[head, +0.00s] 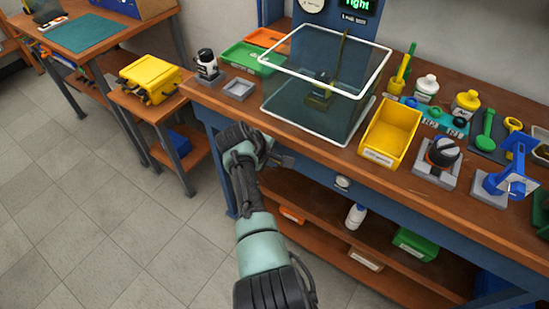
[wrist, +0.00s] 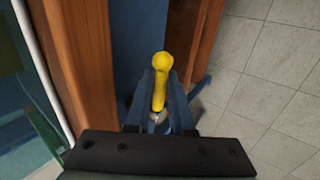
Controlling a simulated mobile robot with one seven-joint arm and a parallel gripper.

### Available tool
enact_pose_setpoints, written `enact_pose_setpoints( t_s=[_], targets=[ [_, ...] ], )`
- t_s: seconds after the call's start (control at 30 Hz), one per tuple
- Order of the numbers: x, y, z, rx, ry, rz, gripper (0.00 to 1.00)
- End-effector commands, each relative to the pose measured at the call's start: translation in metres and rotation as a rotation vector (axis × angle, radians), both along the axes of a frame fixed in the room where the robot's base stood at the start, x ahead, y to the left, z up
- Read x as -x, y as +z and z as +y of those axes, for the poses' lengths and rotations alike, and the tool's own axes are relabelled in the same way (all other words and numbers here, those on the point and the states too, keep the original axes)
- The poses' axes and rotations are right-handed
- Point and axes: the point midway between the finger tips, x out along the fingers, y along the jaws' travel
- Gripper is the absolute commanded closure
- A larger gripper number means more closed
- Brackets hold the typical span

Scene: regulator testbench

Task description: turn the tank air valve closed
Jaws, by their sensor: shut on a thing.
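A yellow lever handle (wrist: 159,84), apparently the tank air valve's, stands between the fingers of my gripper (wrist: 160,88) in the wrist view. The gripper is shut on it. A small silvery part shows at the handle's lower end, and the rest of the valve is hidden. In the head view my arm reaches to the bench's front edge, below the clear tank (head: 298,108). The handle cannot be made out there, and my arm covers that spot.
The wooden bench (head: 212,98) carries a yellow bin (head: 391,130), a black knob on a grey base (head: 443,152) and a blue stand (head: 507,165). A round white dial (head: 342,182) is on the bench front. A shelf below holds bins. The floor at left is clear.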

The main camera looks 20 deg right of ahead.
Motion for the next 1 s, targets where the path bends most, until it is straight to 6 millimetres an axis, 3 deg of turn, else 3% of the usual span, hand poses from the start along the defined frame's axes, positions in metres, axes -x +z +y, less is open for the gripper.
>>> enact_pose_setpoints(
  t_s=[0.2, 0.23, 0.3, 0.67, 1.0],
  targets=[
    [0.000, 0.000, 0.000, 0.002, 0.001, 0.001, 1.00],
    [0.000, 0.000, 0.000, 0.002, 0.001, 0.001, 0.76],
    [0.000, 0.000, 0.000, 0.001, 0.001, 0.000, 0.67],
    [0.000, 0.003, 0.001, 0.000, 0.001, -0.002, 0.67],
    [0.013, 0.039, 0.021, 0.000, 0.003, -0.003, 0.67]
  ],
)
